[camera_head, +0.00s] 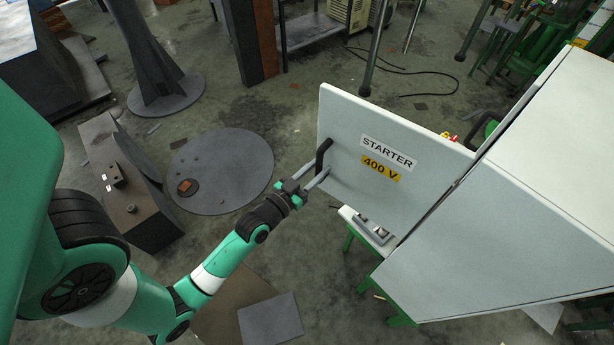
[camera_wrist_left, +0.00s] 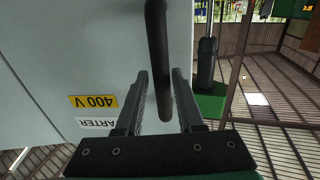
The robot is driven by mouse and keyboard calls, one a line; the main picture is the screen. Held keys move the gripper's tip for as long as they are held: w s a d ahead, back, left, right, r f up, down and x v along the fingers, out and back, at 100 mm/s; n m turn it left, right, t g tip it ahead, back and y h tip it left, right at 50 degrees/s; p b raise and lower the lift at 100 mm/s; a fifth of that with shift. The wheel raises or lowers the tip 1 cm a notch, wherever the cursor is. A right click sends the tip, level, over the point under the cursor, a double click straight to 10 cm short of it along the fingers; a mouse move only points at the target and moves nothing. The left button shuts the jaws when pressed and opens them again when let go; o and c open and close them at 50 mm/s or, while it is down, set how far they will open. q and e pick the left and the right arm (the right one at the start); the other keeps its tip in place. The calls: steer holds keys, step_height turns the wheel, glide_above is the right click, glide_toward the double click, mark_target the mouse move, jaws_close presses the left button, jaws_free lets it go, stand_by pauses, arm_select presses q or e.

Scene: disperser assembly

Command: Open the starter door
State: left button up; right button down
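The starter door (camera_head: 385,160) is a pale grey panel marked "STARTER" and "400 V". It stands swung out from the grey cabinet (camera_head: 500,235), joined along the seam at its right. A black bar handle (camera_head: 321,158) is on its left edge. My left gripper (camera_head: 322,168) is at the handle's lower end with its fingers apart. In the left wrist view, the handle (camera_wrist_left: 158,50) comes down between the fingers of my left gripper (camera_wrist_left: 161,75); firm contact cannot be seen. The door (camera_wrist_left: 70,60) fills the left there. My right gripper is not in view.
A small bench with green legs (camera_head: 365,235) stands below the door. A round dark plate (camera_head: 222,170) and a dark block (camera_head: 130,190) are on the floor to the left. A flat grey sheet (camera_head: 270,320) lies near my left arm.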

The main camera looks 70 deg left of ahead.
arm_select(q)
steer(key=b+v, duration=0.3)
steer(key=v, duration=0.8)
steer(key=shift+b, duration=0.4)
steer(key=shift+w+f, duration=0.1)
